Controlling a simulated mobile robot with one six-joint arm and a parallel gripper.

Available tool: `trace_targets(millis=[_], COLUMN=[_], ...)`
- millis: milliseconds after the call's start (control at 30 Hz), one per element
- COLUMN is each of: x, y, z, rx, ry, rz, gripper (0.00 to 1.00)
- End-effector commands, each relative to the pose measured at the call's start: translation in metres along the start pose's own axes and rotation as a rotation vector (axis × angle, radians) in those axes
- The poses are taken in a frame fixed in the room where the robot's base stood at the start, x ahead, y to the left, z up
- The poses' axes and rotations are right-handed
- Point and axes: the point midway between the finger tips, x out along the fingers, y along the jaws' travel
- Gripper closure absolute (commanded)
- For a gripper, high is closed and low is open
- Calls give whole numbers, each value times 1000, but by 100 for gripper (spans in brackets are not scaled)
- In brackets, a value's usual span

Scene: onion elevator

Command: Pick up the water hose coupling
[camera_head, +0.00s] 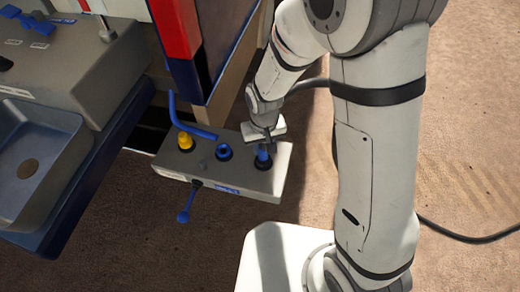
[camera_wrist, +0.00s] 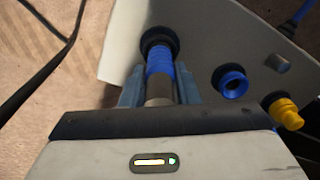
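The water hose coupling (camera_wrist: 160,70) is a blue ribbed cylinder with a grey metal end. It stands in the dark round socket at the right end of a grey panel block, and its blue part also shows in the head view (camera_head: 263,158). My gripper (camera_wrist: 160,86) is over it, with one blue-grey finger on each side of it. The fingers lie very close to the coupling; I cannot tell whether they touch it. In the head view my gripper (camera_head: 264,137) hides the coupling's upper end.
The grey panel block (camera_head: 232,177) also carries an open blue socket (camera_head: 223,152), a yellow fitting (camera_head: 185,141) and a blue lever (camera_head: 185,204) at its front. A bent blue pipe (camera_head: 190,122) rises behind. A sink counter (camera_head: 40,150) stands left. A dark cable (camera_head: 465,238) lies on the right floor.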

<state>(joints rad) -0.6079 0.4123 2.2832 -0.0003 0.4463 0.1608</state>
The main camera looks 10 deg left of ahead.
Motion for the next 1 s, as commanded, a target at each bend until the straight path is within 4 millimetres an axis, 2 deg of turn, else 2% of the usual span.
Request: trace_targets(millis=[33,333,667,767,1000], x=[0,0,-5,-18,-68], y=[0,0,1,0,1], z=[0,0,-1,-2,-2], rx=[0,1,1,2,2], ry=[0,0,2,6,7], rz=[0,0,0,-1,-1], gripper=[76,100,100,100,100])
